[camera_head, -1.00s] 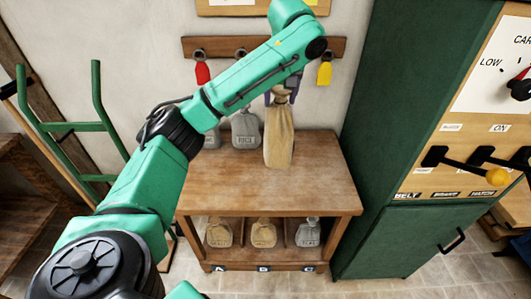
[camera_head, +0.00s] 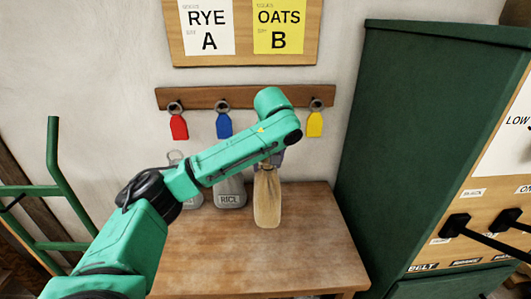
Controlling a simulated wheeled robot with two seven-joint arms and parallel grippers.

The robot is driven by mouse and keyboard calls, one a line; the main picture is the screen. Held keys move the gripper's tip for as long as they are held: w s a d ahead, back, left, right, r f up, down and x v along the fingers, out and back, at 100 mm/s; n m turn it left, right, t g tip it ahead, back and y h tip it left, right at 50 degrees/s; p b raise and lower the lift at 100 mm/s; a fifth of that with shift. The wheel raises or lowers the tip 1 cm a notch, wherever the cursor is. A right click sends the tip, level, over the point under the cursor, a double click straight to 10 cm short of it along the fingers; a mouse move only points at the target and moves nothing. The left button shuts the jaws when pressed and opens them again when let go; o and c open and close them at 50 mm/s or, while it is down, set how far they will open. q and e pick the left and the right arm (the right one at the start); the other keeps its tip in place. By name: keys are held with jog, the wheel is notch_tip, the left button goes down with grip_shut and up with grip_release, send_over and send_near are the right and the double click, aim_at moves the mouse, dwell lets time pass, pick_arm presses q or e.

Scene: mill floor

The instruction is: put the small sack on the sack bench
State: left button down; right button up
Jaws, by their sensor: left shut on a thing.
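A small tan sack (camera_head: 267,200) hangs upright from my left gripper (camera_head: 270,160), which is shut on its top. The gripper is partly hidden behind my green arm's end. In the picture the sack is in front of the wooden bench (camera_head: 220,260), its lower end over the rear part of the bench top. I cannot tell whether it touches the wood. My right gripper is out of view.
A grey sack marked RICE (camera_head: 230,195) stands at the bench's back, with another grey sack (camera_head: 176,160) partly hidden by my arm. A green cabinet (camera_head: 400,130) is close on the right. A green hand truck (camera_head: 55,190) stands left. The bench's front is clear.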

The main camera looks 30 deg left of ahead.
aim_at(269, 175)
pick_arm(q)
notch_tip(269, 175, down, 10)
jog(key=shift+f, duration=0.1)
jog(key=shift+a+f, duration=0.1)
jog(key=shift+f, duration=0.05)
grip_release()
jog(key=shift+f, duration=0.15)
jog(key=v, duration=1.2)
jog(key=shift+b, duration=0.3)
jog(key=shift+s, duration=0.1)
